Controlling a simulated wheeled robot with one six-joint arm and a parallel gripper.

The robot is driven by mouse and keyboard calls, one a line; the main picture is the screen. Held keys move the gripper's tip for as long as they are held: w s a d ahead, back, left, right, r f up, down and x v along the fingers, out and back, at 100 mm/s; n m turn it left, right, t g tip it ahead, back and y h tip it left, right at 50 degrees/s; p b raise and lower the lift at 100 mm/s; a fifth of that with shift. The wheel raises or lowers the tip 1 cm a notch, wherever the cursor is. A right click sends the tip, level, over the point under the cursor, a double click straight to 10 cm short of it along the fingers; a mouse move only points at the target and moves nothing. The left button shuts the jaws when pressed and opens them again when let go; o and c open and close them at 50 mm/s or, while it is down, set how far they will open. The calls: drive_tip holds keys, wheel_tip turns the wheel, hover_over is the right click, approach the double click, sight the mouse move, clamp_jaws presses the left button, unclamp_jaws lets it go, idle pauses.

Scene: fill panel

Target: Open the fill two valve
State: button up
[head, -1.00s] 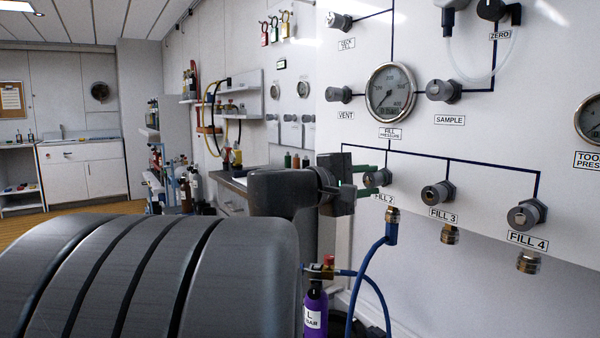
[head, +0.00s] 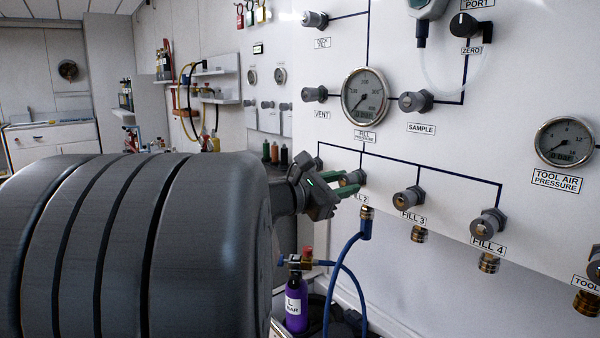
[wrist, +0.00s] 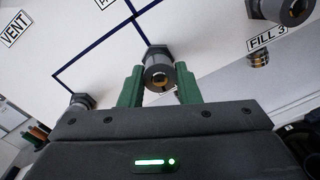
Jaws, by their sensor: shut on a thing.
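The fill two valve is a grey knob (head: 354,177) with a brass centre on the white panel, above its partly covered FILL 2 label (head: 360,198). In the wrist view the knob (wrist: 159,72) sits between the two green fingers. My gripper (head: 347,182) is shut on this knob, with one finger on each side of it. The gripper looks rolled in the head view. In the wrist view (wrist: 159,88) the panel appears tilted. A brass fitting with a blue hose (head: 365,222) hangs below the valve.
The FILL 3 knob (head: 407,201) and FILL 4 knob (head: 488,223) stand out to the right. The fill pressure gauge (head: 365,96) is above. A purple cylinder (head: 296,302) stands below on the hose. Free panel lies between the knobs.

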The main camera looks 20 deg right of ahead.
drive_tip(key=n+p, duration=0.4)
drive_tip(key=n, duration=0.2)
drive_tip(key=shift+r+p, duration=0.1)
drive_tip(key=shift+p, duration=0.3)
drive_tip(key=shift+n+p, duration=1)
drive_tip(key=shift+n, duration=0.6)
drive_tip(key=shift+s+f, duration=0.1)
drive_tip(key=shift+f, duration=0.15)
drive_tip(key=o, duration=1)
drive_tip(key=shift+d, duration=0.1)
drive_tip(key=shift+r, duration=0.1)
drive_tip(key=shift+a, duration=0.35)
drive_tip(key=v, duration=0.4)
drive_tip(key=p+v, duration=0.1)
drive_tip(key=v, duration=0.8)
drive_tip(key=shift+s+f+p, duration=0.25)
drive_tip(key=shift+p, duration=0.05)
